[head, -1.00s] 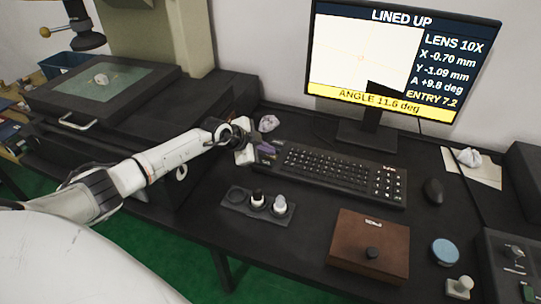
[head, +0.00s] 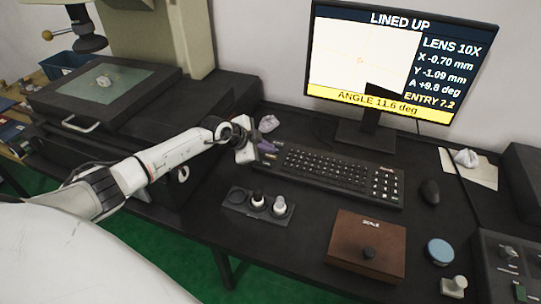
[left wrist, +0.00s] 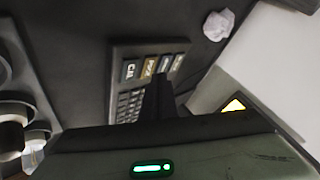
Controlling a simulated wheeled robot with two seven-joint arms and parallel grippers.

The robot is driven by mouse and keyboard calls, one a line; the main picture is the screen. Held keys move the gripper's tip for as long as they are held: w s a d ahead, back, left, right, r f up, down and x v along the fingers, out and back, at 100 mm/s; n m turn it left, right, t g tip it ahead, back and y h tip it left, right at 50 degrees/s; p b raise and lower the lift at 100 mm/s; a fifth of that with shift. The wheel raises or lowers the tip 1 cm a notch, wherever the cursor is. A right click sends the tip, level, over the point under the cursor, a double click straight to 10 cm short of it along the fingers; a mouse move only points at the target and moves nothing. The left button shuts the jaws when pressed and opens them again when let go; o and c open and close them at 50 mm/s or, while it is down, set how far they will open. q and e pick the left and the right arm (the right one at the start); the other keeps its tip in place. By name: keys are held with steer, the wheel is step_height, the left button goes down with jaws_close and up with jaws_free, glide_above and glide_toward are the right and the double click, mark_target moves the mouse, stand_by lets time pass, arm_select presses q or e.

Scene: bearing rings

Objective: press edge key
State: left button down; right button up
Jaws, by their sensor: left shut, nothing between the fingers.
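The black keyboard (head: 335,172) lies on the dark bench below the monitor. My left gripper (head: 262,155) is at the keyboard's left end, shut and empty. In the left wrist view the dark closed fingers (left wrist: 158,95) overlap the keyboard (left wrist: 127,103) just below a row of larger labelled keys (left wrist: 150,68). One key reads CAL (left wrist: 129,71); the other labels are too small to read surely, so I cannot pick out the edge key. Contact between fingertips and a key cannot be told. The monitor (head: 395,60) reads LINED UP, ANGLE 11.6 deg and ENTRY 7.2. My right gripper is not in view.
A lens holder (head: 237,200) with two lenses stands in front of the keyboard. A brown box (head: 367,247) is at front right, a mouse (head: 430,191) right of the keyboard. Crumpled paper (head: 268,123) lies behind my gripper. The stage (head: 105,85) is at left.

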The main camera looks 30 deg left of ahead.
mark_target(267, 159)
arm_select(q)
steer(key=shift+r+p, duration=1.3)
steer(key=shift+p, duration=0.05)
steer(key=shift+r, duration=1.2)
